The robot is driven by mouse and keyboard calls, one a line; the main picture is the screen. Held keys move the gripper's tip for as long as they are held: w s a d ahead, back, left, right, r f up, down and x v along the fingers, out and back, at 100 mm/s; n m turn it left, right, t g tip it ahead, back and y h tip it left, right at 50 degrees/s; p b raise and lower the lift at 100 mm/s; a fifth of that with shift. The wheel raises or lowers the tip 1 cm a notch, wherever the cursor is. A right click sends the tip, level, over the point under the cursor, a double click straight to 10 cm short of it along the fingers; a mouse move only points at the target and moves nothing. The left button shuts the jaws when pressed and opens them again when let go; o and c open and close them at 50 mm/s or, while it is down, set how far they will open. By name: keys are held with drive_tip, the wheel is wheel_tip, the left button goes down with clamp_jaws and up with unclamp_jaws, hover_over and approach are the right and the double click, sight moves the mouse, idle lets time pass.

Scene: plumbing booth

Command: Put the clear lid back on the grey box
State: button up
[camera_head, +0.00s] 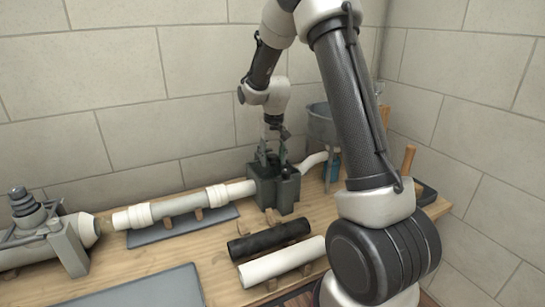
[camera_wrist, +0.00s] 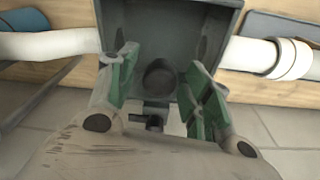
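The grey box (camera_head: 287,193) stands on the wooden bench with white pipes joined to its sides. In the wrist view I look into the open grey box (camera_wrist: 222,22) and see a dark round opening inside it. My gripper (camera_head: 272,156) is just above the box, pointing down. In the wrist view its green-padded fingers (camera_wrist: 162,90) are apart. A small dark knob-like part (camera_wrist: 155,123) shows between the fingers; I cannot tell what it belongs to. I cannot make out the clear lid in either view.
A black pipe (camera_head: 268,240) and a white pipe (camera_head: 283,262) lie in front of the box. A clamped pipe fitting (camera_head: 45,235) is at left. A grey tray (camera_head: 150,290) lies at the front.

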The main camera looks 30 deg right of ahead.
wheel_tip(320, 180, up, 12)
drive_tip(key=s, duration=0.1)
drive_tip(key=shift+s+a, duration=0.15)
drive_tip(key=shift+s, duration=0.05)
idle(0.4)
idle(0.4)
drive_tip(key=s+r+n+t, duration=0.1)
drive_tip(key=s+r, duration=0.2)
drive_tip(key=s, duration=1.3)
drive_tip(key=s+r+n+t, duration=0.1)
drive_tip(key=s+r, duration=0.3)
drive_tip(key=s, duration=1.2)
drive_tip(key=shift+a+t, duration=0.45)
drive_tip(key=shift+t, duration=0.05)
